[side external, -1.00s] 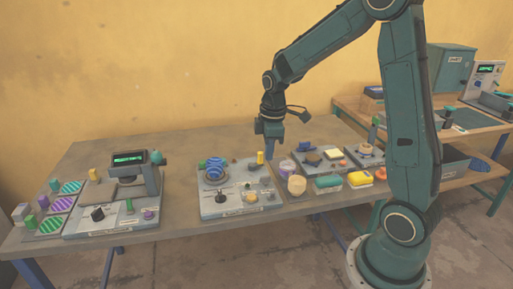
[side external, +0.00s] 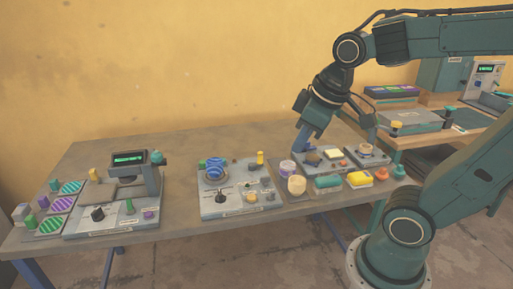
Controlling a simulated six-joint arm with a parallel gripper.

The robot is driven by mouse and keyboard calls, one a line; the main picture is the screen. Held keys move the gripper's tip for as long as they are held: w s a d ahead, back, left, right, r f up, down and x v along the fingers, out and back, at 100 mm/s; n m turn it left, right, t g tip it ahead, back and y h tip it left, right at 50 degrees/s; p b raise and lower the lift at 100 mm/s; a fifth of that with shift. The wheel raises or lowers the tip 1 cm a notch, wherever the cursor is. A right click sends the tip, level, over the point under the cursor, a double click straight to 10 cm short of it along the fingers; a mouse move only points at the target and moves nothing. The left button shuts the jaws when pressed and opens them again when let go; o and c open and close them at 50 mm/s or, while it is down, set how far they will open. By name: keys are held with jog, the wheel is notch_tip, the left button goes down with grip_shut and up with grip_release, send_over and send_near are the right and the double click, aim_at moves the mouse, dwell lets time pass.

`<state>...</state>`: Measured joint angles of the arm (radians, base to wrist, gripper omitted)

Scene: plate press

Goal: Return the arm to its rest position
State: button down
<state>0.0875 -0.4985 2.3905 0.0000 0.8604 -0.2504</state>
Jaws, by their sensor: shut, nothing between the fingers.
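My gripper (side external: 302,147) is shut and empty. It points down and slightly left above the back of the table, close over the tray of small parts (side external: 326,158). Whether its fingertips touch anything there I cannot tell.
Left on the table is a station with a green display (side external: 128,158) and striped discs (side external: 60,205). A wooden side bench (side external: 440,138) holds boxes behind my arm. Bare table lies between the stations.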

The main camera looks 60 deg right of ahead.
jog(key=shift+m+t, duration=0.6)
jog(key=shift+m, duration=0.3)
jog(key=s, duration=0.1)
jog(key=s+a, duration=0.1)
jog(key=s, duration=0.1)
jog(key=s+a, duration=0.1)
jog(key=s, duration=0.1)
jog(key=shift+s+r, duration=0.15)
jog(key=shift+r, duration=0.1)
